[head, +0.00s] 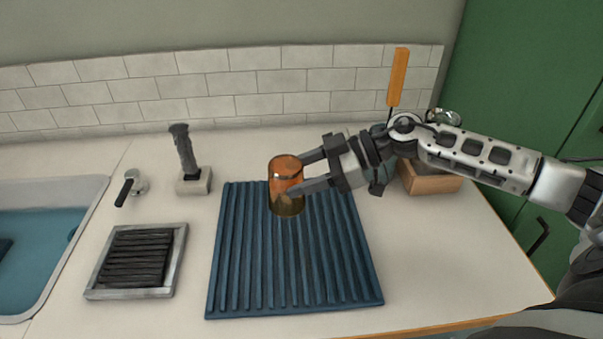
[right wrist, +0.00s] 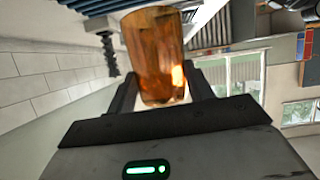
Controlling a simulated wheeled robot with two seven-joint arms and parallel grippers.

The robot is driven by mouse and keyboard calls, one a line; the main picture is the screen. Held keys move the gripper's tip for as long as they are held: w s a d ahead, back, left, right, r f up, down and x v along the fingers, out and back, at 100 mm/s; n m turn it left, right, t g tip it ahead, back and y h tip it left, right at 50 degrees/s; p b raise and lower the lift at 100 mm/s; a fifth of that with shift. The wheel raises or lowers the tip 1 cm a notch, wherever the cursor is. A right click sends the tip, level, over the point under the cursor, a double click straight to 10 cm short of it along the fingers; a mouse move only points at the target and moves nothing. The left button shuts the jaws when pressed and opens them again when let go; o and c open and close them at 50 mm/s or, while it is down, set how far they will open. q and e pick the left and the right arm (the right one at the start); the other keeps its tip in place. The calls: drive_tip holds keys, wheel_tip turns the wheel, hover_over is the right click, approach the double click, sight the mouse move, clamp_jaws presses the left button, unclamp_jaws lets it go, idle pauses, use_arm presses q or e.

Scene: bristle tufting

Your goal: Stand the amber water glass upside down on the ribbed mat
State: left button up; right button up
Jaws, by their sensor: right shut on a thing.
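The amber water glass (head: 286,172) is over the back middle part of the blue ribbed mat (head: 232,290). My right gripper (head: 300,175) reaches in from the right and is shut on the glass, a finger on each side. The glass is roughly upright on its axis, and its slightly wider end seems to face down, toward the mat. I cannot tell whether its lower edge touches the mat. In the right wrist view the glass (right wrist: 152,50) sits between the fingers, with the mat (right wrist: 85,6) at the top edge. My left gripper is not in view.
A framed dark ribbed tray (head: 140,284) lies left of the mat. A dark-handled brush (head: 186,155) stands behind it. A wooden box (head: 432,182) is under my right arm. The mat's front is clear.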

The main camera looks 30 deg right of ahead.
wheel_tip(320, 180, down, 6)
drive_tip(key=b, duration=0.7)
drive_tip(key=shift+f, duration=0.15)
drive_tip(key=shift+f+b, duration=0.3)
drive_tip(key=shift+b, duration=0.1)
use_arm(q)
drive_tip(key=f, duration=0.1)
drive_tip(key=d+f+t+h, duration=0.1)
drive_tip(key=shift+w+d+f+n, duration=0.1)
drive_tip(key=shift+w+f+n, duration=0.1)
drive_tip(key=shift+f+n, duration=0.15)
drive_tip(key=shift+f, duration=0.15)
use_arm(e)
drive_tip(key=shift+f, duration=0.55)
drive_tip(key=o, duration=1.3)
use_arm(q)
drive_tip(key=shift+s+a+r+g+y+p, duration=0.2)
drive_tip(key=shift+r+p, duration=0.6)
drive_tip(key=shift+p, duration=1.25)
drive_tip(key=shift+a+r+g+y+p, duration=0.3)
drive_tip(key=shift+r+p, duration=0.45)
drive_tip(key=shift+p, duration=1.25)
use_arm(e)
drive_tip(key=v, duration=1.6)
